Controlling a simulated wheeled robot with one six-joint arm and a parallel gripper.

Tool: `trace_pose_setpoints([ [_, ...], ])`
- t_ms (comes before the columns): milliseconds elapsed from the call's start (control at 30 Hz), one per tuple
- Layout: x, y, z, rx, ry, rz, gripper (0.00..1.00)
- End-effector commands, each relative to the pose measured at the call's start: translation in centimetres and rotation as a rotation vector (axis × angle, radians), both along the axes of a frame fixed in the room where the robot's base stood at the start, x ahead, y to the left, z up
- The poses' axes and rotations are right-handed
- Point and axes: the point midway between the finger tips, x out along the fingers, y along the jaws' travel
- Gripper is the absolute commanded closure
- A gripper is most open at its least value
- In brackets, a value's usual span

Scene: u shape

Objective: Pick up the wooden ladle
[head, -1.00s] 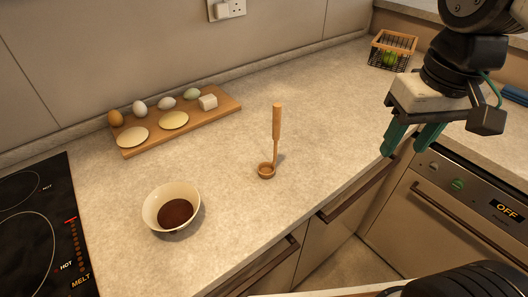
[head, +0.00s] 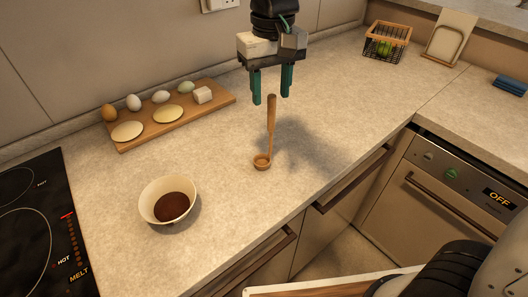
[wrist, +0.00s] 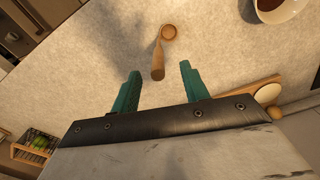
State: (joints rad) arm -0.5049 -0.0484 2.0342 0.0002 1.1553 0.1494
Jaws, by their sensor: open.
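The wooden ladle (head: 271,125) stands upright on the counter, its small round cup at the bottom and its handle pointing up. No contact between fingers and ladle shows.
A white bowl with dark brown contents (head: 167,190) stands left of the ladle. A wooden board (head: 140,139) with eggs and other items lies behind. A black hob (head: 45,230) is at left, a wire basket (head: 387,42) at back right. The counter around the ladle is clear.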

Motion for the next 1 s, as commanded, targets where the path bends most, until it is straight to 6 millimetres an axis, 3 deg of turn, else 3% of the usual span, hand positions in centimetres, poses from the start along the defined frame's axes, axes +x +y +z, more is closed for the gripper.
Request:
trace_pose_setpoints([
  [300,0.1,-0.3,-4.2,-0.001,0.002,-0.001,0.55],
  [567,0.1,-0.3,-4.5,0.000,0.000,-0.001,0.55],
  [733,0.1,-0.3,-4.5,0.000,0.000,-0.001,0.99],
  [1000,0.1,-0.3,-4.4,0.000,0.000,-0.001,1.00],
])
